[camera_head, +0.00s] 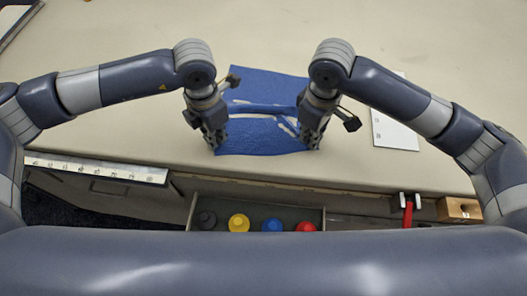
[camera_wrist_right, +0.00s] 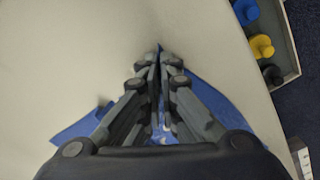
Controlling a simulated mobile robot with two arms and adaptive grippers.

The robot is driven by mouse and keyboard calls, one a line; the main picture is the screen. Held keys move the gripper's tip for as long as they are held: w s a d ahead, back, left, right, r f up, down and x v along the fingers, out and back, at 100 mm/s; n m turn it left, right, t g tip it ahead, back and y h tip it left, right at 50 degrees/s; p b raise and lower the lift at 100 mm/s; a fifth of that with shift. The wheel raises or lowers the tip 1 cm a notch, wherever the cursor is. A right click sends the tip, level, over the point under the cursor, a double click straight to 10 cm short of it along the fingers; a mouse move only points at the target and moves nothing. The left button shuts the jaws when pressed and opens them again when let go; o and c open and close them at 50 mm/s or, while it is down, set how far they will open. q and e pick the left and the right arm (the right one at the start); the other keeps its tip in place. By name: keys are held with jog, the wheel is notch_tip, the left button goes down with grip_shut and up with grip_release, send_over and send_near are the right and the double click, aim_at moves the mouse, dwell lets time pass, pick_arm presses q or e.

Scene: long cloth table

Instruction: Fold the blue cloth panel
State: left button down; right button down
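The blue cloth panel (camera_head: 268,84) lies on the pale table, with a darker raised ridge running across its middle between my two grippers and thin pale lines beside the ridge. My left gripper (camera_head: 217,146) points down at the panel's near left corner; whether its fingers are shut is not clear. My right gripper (camera_head: 312,143) is at the near right corner. In the right wrist view its fingers (camera_wrist_right: 160,58) are together, with a sliver of blue at the tips. Parts of the panel (camera_wrist_right: 75,130) show on both sides of the fingers there, and the fingers hide the rest.
A white sheet (camera_head: 394,128) lies right of the panel. A ruler-like strip (camera_head: 97,170) runs along the front edge at left. Below the edge are a tray (camera_head: 318,214) with coloured pegs, a red-handled tool (camera_head: 407,212) and a wooden block (camera_head: 459,210).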

dwell(0.4)
